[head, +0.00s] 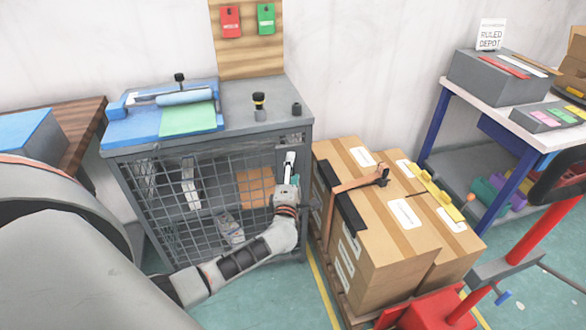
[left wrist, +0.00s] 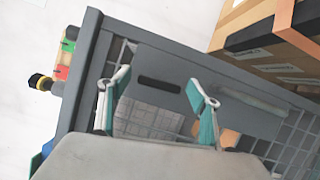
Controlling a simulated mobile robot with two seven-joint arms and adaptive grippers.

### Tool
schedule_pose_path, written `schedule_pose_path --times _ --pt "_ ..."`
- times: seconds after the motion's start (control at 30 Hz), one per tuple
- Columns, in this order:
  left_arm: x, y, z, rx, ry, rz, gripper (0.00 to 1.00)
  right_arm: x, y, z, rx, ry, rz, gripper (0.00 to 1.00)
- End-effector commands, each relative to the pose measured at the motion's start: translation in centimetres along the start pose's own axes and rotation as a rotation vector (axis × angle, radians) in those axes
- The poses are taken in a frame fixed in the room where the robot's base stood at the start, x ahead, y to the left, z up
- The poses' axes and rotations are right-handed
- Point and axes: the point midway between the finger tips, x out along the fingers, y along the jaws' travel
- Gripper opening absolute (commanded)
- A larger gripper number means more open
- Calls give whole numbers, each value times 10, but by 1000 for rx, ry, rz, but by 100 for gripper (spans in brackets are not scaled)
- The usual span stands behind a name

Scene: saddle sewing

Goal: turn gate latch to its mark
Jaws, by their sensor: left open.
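A grey wire-mesh cage (head: 165,190) stands left of centre in the head view, with a solid grey top. My left gripper (head: 290,165) is at the upper right of its mesh front. In the left wrist view the two teal-padded fingers (left wrist: 158,104) are spread apart with nothing between them. They face a flat grey plate (left wrist: 185,70) with a dark slot (left wrist: 160,84) in it. A pale grey bar (left wrist: 252,104) lies to the right of the fingers; I cannot tell whether it is the gate latch. The latch's mark cannot be made out. My right gripper is not in view.
Strapped cardboard boxes (head: 385,235) stand close to the cage's right side. A blue tray (head: 120,127), a black-and-yellow knob (head: 259,101) and a dark peg (head: 296,108) are on the cage top. A red pallet truck (head: 515,240) is at the right.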

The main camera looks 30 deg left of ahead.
Motion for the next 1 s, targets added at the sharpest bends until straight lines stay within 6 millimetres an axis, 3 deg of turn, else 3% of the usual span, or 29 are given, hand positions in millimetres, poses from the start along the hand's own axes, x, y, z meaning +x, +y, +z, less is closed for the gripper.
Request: schedule_pose_path --times 0.3,0.5,0.7,1.0 --pt "-64 -2 0 -2 0 -5 63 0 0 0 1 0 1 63" --pt "-96 -1 0 1 0 -3 63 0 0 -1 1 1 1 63" --pt "-109 -1 0 0 0 -2 63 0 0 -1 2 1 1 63" --pt "-110 -1 0 1 0 -2 63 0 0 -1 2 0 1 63"
